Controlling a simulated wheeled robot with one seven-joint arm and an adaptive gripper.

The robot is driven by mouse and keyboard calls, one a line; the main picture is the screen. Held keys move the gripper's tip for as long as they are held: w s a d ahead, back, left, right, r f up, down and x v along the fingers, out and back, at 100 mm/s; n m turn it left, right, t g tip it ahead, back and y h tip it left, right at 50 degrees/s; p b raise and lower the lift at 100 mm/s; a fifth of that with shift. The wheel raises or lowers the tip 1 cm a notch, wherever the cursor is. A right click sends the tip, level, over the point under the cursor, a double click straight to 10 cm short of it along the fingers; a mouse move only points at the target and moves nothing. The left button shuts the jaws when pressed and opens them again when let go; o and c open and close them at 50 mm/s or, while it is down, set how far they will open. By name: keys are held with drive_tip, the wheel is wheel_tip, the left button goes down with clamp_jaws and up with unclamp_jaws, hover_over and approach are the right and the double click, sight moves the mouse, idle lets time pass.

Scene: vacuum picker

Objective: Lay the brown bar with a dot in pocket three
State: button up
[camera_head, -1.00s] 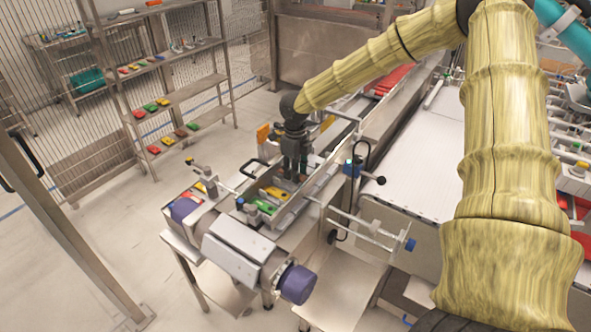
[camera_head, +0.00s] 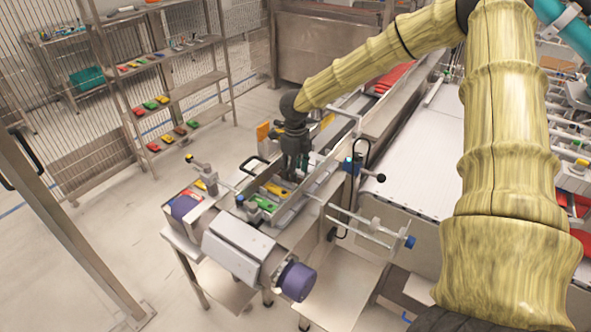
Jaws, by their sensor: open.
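My gripper (camera_head: 293,176) points straight down over a narrow metal trough (camera_head: 311,193) on the line in the middle of the picture. Its dark fingers reach down between the trough walls and I see nothing held in them. A yellow-orange bar (camera_head: 277,189) and a green bar (camera_head: 265,204) lie in the trough, in front of and left of the fingers. I cannot make out the brown bar with a dot. Pocket numbers are too small to read, and the fingers hide part of the trough.
A rack (camera_head: 178,100) with several coloured bars stands at the back left. A grey roller unit with a purple end (camera_head: 298,282) sits at the near end of the line. A wide white conveyor (camera_head: 415,160) lies to the right.

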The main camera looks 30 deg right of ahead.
wheel_tip(320, 180, up, 13)
drive_tip(key=b, duration=0.3)
idle(0.8)
